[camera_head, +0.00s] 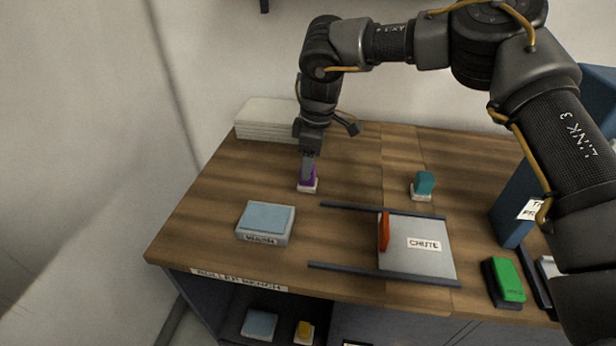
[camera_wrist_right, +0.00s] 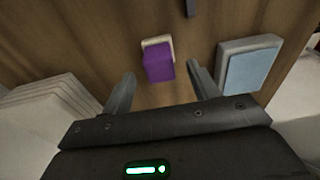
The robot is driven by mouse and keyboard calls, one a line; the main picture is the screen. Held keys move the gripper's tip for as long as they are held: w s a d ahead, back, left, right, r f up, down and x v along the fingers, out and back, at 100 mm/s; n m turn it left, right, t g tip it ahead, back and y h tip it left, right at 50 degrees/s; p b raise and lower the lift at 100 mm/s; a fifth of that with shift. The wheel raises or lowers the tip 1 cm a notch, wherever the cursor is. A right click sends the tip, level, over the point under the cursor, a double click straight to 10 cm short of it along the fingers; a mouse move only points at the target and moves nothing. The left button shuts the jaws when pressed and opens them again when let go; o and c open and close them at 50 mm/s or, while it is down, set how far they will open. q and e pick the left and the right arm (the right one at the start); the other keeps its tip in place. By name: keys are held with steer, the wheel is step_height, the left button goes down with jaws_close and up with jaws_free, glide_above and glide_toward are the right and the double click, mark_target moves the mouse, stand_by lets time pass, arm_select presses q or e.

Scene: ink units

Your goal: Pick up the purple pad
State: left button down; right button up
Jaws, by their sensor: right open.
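The purple pad (camera_head: 312,178) stands on a small whitish base on the wooden bench, left of the middle in the head view. In the right wrist view the purple pad (camera_wrist_right: 159,67) is just beyond the fingertips, between their lines. My right gripper (camera_head: 308,168) comes down from above at the pad and partly hides it. In the wrist view the right gripper (camera_wrist_right: 161,77) is open with nothing held, one finger on each side of the pad's line. My left gripper does not show.
A stack of white sheets (camera_head: 266,118) is behind left. A blue-topped box (camera_head: 266,219) is in front; a teal pad (camera_head: 424,184) stands to the right. The chute plate (camera_head: 420,258) lies between dark rails with an orange flap (camera_head: 384,231). A green block (camera_head: 508,280) is front right.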

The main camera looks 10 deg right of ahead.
steer(key=shift+w+a+f, duration=0.1)
steer(key=shift+a+f, duration=0.1)
steer(key=shift+f, duration=1.3)
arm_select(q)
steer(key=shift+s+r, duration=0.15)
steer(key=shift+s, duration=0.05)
arm_select(e)
steer(key=shift+c, duration=0.3)
steer(key=c, duration=1)
steer(key=shift+r, duration=0.15)
